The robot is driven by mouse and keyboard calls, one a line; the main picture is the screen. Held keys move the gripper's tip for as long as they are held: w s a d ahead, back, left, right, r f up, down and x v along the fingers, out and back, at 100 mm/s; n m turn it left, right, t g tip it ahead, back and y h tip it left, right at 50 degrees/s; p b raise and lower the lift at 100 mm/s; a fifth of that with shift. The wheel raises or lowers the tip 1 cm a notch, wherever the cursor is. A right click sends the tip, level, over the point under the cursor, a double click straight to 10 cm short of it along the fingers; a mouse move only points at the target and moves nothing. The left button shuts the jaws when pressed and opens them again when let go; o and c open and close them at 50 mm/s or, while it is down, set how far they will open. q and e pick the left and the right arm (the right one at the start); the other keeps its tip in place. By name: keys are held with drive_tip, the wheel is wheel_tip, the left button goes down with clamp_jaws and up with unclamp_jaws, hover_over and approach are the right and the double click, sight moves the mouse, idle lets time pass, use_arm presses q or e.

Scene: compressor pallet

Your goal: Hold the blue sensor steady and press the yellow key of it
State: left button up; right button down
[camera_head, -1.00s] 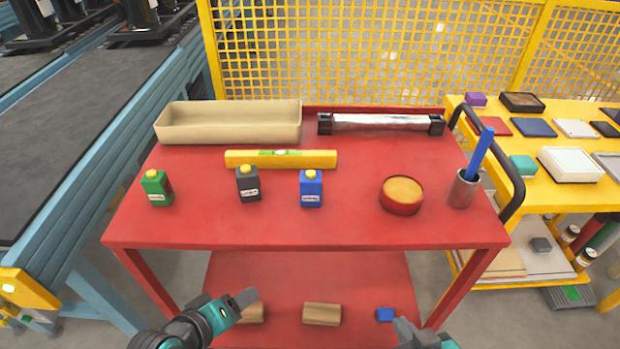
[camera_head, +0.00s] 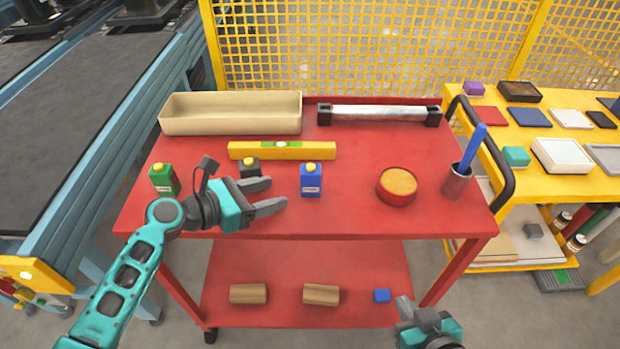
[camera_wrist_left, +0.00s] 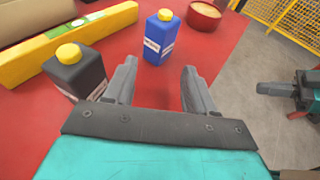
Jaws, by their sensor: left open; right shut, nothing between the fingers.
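The blue sensor (camera_head: 311,182) stands upright on the red cart top, with a yellow key (camera_head: 311,167) on its top. In the left wrist view the blue sensor (camera_wrist_left: 160,40) stands ahead of the fingertips, roughly between their lines, apart from them. My left gripper (camera_head: 277,195) is open and empty, left of the blue sensor and pointing towards it. My right gripper (camera_head: 404,303) is shut and empty, low in front of the cart, below the tabletop edge.
The black sensor (camera_head: 250,168) stands close behind my left gripper, partly hidden by it. The green sensor (camera_head: 163,180) is further left. A yellow level (camera_head: 315,151) lies behind the blue sensor. A round tin (camera_head: 396,194) stands to the right, with clear tabletop between.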

sight(306, 184)
use_arm(q)
drive_tip(key=b+x, duration=0.4)
drive_tip(key=x, duration=0.2)
drive_tip(key=shift+w+f, duration=0.15)
drive_tip(key=shift+f, duration=0.05)
drive_tip(key=shift+x, duration=1.85)
drive_tip(key=shift+r, duration=0.15)
drive_tip(key=shift+c, duration=0.2)
drive_tip(key=c, duration=0.5)
